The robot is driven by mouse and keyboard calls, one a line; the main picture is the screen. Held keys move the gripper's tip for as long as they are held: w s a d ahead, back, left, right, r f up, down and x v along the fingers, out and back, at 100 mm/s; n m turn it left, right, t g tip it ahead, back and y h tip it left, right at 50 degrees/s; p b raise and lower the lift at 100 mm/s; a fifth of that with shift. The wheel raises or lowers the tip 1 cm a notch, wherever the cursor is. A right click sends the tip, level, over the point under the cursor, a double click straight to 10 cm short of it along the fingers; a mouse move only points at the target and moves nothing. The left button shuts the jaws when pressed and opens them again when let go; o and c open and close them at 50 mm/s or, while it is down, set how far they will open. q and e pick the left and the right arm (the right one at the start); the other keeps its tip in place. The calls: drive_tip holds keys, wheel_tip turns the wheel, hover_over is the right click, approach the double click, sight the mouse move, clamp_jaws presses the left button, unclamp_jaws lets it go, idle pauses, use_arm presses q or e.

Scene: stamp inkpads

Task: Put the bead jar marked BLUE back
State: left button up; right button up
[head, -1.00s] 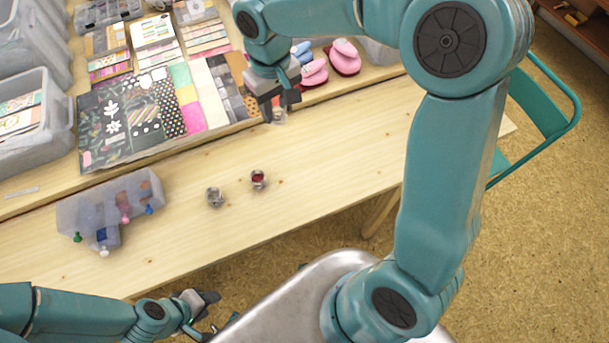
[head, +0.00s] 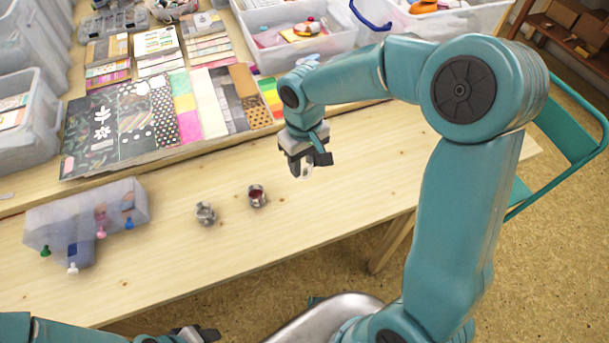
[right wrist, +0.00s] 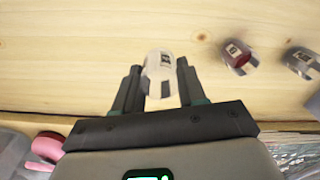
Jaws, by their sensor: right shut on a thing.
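My right gripper (head: 304,160) is shut on a small clear jar with a pale label (right wrist: 160,66). It holds the jar over the bare table, right of two other jars. The print on the held jar's label is too blurred to read. A jar with dark red contents (head: 257,196) stands on the table, and it also shows in the right wrist view (right wrist: 238,56). A greyish jar (head: 205,213) stands just left of it and shows at the right wrist view's edge (right wrist: 301,62). My left gripper (head: 197,334) is partly cut off at the bottom edge.
A translucent organizer (head: 88,212) with coloured pegs stands at the left of the wooden table (head: 350,170). Patterned paper sheets (head: 150,125) and clear bins (head: 290,30) lie behind. The table right of the jars is clear.

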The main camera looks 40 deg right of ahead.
sight(304, 175)
wheel_tip(304, 175, down, 5)
drive_tip(key=shift+f+b, duration=0.1)
drive_tip(key=shift+b, duration=0.25)
drive_tip(key=shift+f, duration=0.1)
drive_tip(key=o, duration=1.1)
drive_tip(key=shift+c, duration=0.2)
